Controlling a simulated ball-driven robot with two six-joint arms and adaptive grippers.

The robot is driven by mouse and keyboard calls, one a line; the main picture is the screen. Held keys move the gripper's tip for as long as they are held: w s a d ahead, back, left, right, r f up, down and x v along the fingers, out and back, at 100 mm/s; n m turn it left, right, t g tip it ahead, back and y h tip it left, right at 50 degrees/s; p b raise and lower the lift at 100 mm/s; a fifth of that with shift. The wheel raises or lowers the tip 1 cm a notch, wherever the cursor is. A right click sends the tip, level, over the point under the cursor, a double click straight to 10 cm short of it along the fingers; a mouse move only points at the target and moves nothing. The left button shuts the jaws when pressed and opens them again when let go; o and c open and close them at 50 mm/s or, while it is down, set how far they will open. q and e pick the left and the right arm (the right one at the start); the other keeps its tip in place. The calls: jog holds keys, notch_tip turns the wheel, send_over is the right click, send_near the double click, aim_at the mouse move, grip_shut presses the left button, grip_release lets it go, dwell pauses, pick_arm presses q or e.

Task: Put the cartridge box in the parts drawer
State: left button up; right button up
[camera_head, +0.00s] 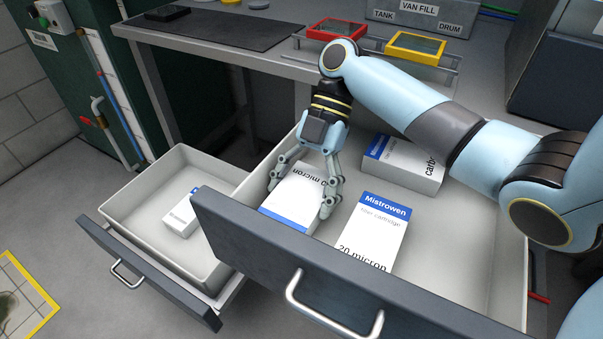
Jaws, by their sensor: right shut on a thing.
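My right gripper (300,198) points down into the large open drawer (478,270) and is shut on a white cartridge box (291,193). The box has a blue band at its near end and "micron" printed upside down. It is at the left side of the drawer, behind the front panel, which hides its lower part; I cannot tell whether it touches the drawer floor. A second cartridge box (374,228), marked "Mistrowen" and "20 micron", stands to its right. A third box (405,165) is at the back, partly behind my right arm. My left gripper is not in view.
A smaller open drawer (160,165) at the left holds a small white box (182,213) and has free floor around it. A workbench (225,47) stands behind, with red (336,30) and yellow (416,47) framed trays. The large drawer's right side is clear.

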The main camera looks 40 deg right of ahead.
aim_at(302, 192)
jog(key=shift+f+b, duration=0.35)
jog(key=shift+f, duration=0.15)
dwell(0.4)
jog(key=o, duration=1.4)
jog(key=shift+r, duration=0.1)
notch_tip(302, 192, up, 10)
jog(key=shift+f, duration=0.1)
